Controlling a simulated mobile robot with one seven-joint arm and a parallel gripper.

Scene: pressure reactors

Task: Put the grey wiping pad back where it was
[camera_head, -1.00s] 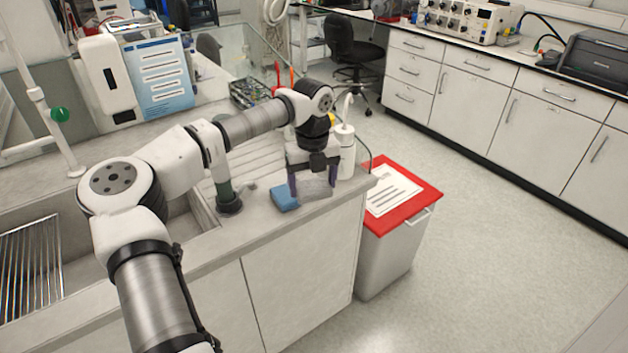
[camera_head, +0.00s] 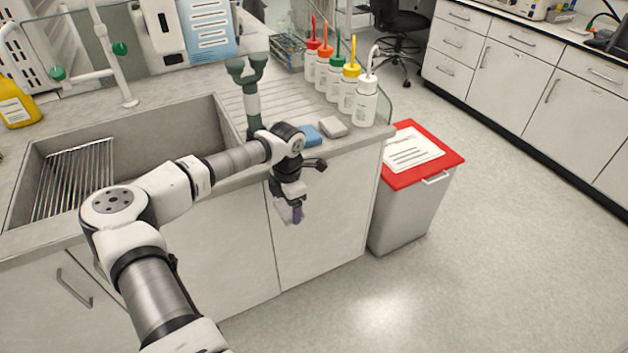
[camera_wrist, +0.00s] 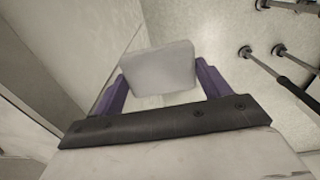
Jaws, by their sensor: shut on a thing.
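My gripper (camera_head: 292,213) hangs in front of the sink cabinet, below the counter edge, with purple fingers pointing down. In the wrist view my gripper (camera_wrist: 160,85) is shut on a pale grey wiping pad (camera_wrist: 158,68), held between the two fingers. In the head view the held pad is mostly hidden by the gripper. On the counter (camera_head: 365,137), near its front edge, lie a blue pad (camera_head: 303,136) and, to its right, a second light grey pad (camera_head: 333,128).
Several wash bottles (camera_head: 348,90) stand behind the pads. A green tap fixture (camera_head: 250,95) stands left of them, beside the sink (camera_head: 130,125). A red-lidded bin (camera_head: 425,165) stands right of the cabinet. The floor in front is clear.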

